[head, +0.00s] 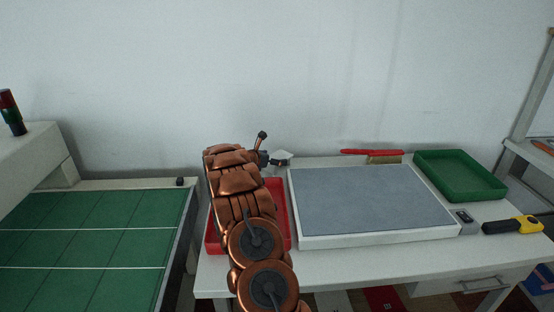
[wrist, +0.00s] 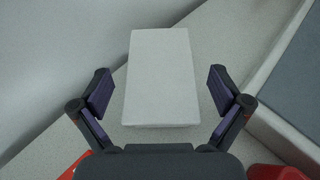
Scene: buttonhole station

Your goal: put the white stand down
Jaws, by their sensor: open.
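The white stand (wrist: 162,80) is a pale, flat-topped block in the middle of the wrist view, on the light worktop. In the head view, a small pale shape (head: 282,157) beyond the red tray appears to be the stand, partly hidden by my gripper (head: 266,156). In the wrist view my gripper (wrist: 160,92) is open. One purple-padded finger is on each side of the stand, with a visible gap on both sides. The underside of the stand is hidden, so I cannot see how it rests.
A red tray (head: 283,222) lies beneath my arm. A white-framed grey pad (head: 370,203) fills the table's middle. A red-handled brush (head: 384,155), green tray (head: 462,175) and yellow-black tool (head: 514,225) are to the right. The wall is close behind. A green-topped conveyor (head: 95,235) stands left.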

